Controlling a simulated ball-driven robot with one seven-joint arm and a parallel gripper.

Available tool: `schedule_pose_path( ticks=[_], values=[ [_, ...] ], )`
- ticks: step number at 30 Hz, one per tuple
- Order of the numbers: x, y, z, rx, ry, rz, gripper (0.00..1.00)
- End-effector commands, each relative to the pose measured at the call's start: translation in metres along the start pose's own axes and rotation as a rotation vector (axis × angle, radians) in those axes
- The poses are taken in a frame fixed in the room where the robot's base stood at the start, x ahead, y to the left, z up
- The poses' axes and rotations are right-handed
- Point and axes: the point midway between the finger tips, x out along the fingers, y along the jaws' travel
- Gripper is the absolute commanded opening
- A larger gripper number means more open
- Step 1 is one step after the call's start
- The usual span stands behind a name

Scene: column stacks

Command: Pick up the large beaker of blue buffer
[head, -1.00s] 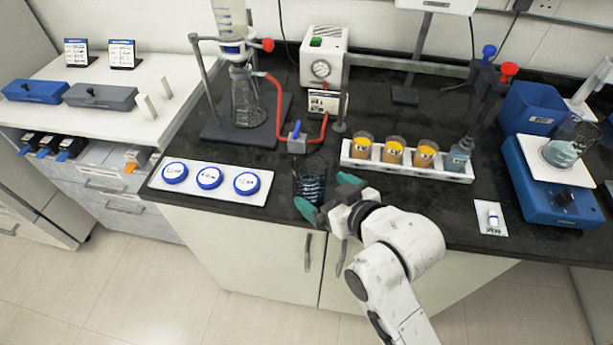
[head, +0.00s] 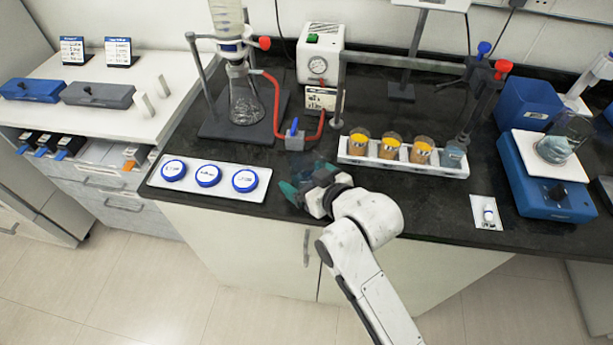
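My gripper (head: 305,181), with green fingers, is low over the front of the black bench, right of the white tray of blue-lidded dishes. A clear beaker with blue markings stood at this spot a second ago; the gripper now covers it almost wholly. Whether the fingers are closed on that glass or only around it cannot be made out. Another glass beaker (head: 566,140) with pale blue liquid stands on the blue stirrer at the right, away from my gripper.
The white tray (head: 258,193) of blue-lidded dishes lies close left of my gripper. A white rack (head: 400,166) with orange-filled beakers is behind right. A clamp with red tubing (head: 295,140) is behind.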

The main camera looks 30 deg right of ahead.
Motion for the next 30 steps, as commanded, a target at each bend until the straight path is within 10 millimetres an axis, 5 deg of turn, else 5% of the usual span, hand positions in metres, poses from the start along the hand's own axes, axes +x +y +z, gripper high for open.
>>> schedule_pose_path(
  ticks=[15, 30],
  values=[
    [-0.0004, 0.0002, -0.0005, 0.000, 0.001, 0.000, 0.42],
    [-0.0028, 0.0002, -0.0063, 0.000, 0.002, 0.000, 0.42]
  ],
)
